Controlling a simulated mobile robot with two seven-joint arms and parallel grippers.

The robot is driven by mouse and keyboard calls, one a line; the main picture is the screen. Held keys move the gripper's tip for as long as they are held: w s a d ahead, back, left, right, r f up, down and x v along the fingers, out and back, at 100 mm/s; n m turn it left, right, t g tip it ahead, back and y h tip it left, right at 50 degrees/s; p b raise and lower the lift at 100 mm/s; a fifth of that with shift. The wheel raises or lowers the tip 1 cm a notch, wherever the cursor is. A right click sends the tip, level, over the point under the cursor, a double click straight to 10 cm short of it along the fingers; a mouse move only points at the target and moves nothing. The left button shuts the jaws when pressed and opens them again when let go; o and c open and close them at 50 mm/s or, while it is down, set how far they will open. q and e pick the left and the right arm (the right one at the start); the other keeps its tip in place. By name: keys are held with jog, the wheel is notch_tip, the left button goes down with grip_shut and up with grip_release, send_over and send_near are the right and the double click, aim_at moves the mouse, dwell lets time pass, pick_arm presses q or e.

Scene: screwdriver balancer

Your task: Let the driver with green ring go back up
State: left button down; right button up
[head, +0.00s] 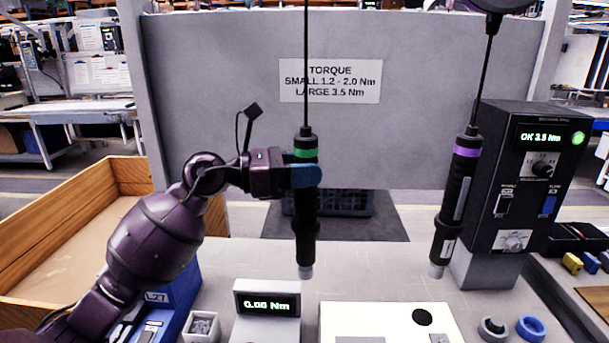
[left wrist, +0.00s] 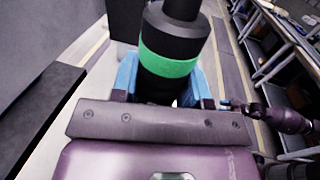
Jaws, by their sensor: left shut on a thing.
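The driver with the green ring (head: 305,215) hangs upright on its cable in the middle of the head view, its tip above the bench. My left gripper (head: 305,176) is shut on its body just below the green ring. In the left wrist view the green ring (left wrist: 168,66) shows close up, with the blue fingers on both sides of the driver. A second driver with a purple ring (head: 456,195) hangs slightly tilted at the right, apart from my gripper.
A torque display reading 0.00 Nm (head: 267,304) stands below the driver. A dark controller box (head: 528,165) reading OK 3.5 Nm is at the right. A torque sign (head: 330,81) is on the grey panel. A wooden-sided bin (head: 50,222) is at the left.

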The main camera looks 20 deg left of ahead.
pick_arm(q)
jog(key=shift+r, duration=0.7)
grip_release()
